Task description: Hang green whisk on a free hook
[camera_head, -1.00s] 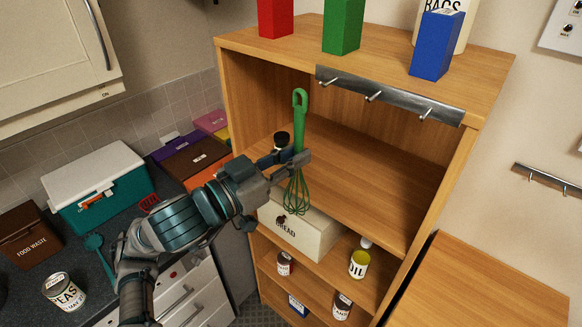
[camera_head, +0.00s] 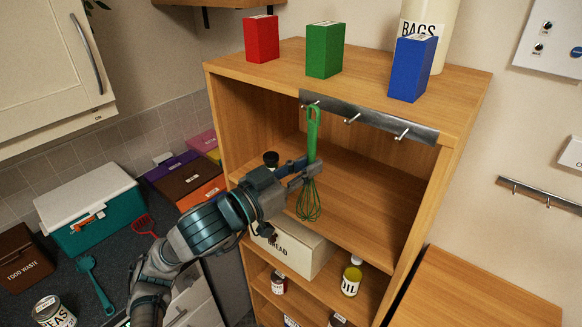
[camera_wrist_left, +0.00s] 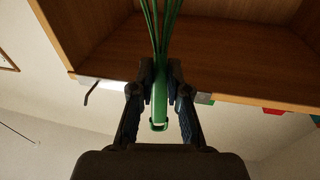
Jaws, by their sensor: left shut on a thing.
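The green whisk (camera_head: 313,135) is upright, handle end up and wire loops down, in front of the shelf unit's upper opening. My left gripper (camera_head: 306,171) is shut on its handle, just above the wires. In the left wrist view the whisk (camera_wrist_left: 160,95) stands between the two fingers (camera_wrist_left: 160,80). A metal hook rail (camera_head: 375,120) runs along the unit's top front edge with several hooks. The whisk's loop end overlaps the leftmost hook in the head view; I cannot tell whether they touch. The middle hook (camera_head: 352,118) and right hook (camera_head: 402,134) are bare. My right gripper is not in view.
Red (camera_head: 262,39), green (camera_head: 325,50) and blue (camera_head: 413,69) boxes stand on the wooden shelf unit (camera_head: 450,90). A bread bin (camera_head: 290,248) and an oil jar (camera_head: 352,276) are on lower shelves. Another hook rail (camera_head: 540,195) is on the right wall.

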